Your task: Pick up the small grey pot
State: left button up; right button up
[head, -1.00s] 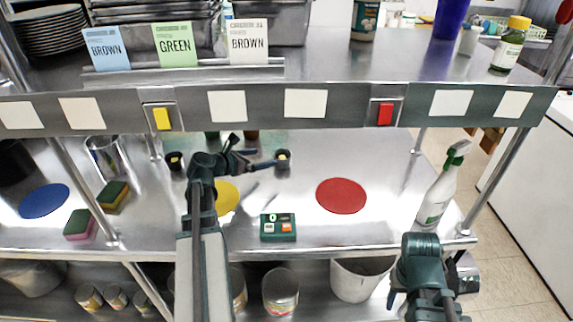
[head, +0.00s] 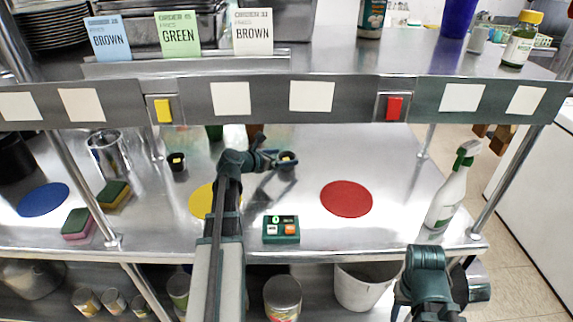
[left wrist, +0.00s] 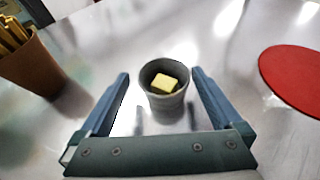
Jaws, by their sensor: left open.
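The small grey pot (head: 287,164) stands on the steel counter between the yellow and red discs, with a yellow block inside. In the left wrist view the pot (left wrist: 166,101) is upright between the spread blue fingers, with gaps on both sides. My left gripper (head: 277,159) is open and empty around the near side of the pot; in the left wrist view (left wrist: 161,85) its fingertips reach about level with it. My right arm shows at the lower right in the head view, but I cannot make out its gripper.
A similar dark pot (head: 177,163) stands further left. A red disc (head: 346,199) and a yellow disc (head: 201,201) lie on the counter. A small green device (head: 281,229) sits in front. A brown cup (left wrist: 30,66) stands left of the gripper. A spray bottle (head: 449,193) stands at the right.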

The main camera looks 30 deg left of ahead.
aim_at(292, 154)
pick_arm(q)
jog(key=x, duration=0.1)
jog(key=b+x, duration=0.1)
jog(key=x, duration=0.1)
jog(key=b+x, duration=0.1)
jog(key=x, duration=0.1)
jog(key=shift+d+f, duration=0.1)
jog(key=shift+d, duration=0.2)
jog(key=shift+c, duration=0.2)
jog(key=c, duration=1.3)
jog(key=shift+o, duration=0.2)
jog(key=shift+r+p, duration=0.7)
jog(key=shift+r, duration=0.05)
notch_tip(292, 154, up, 3)
jog(key=p, duration=0.3)
jog(key=s+d, duration=0.3)
jog(key=s, duration=0.1)
jog(key=s+d, duration=0.7)
jog(key=s, duration=0.1)
jog(key=shift+d+r+p, duration=0.3)
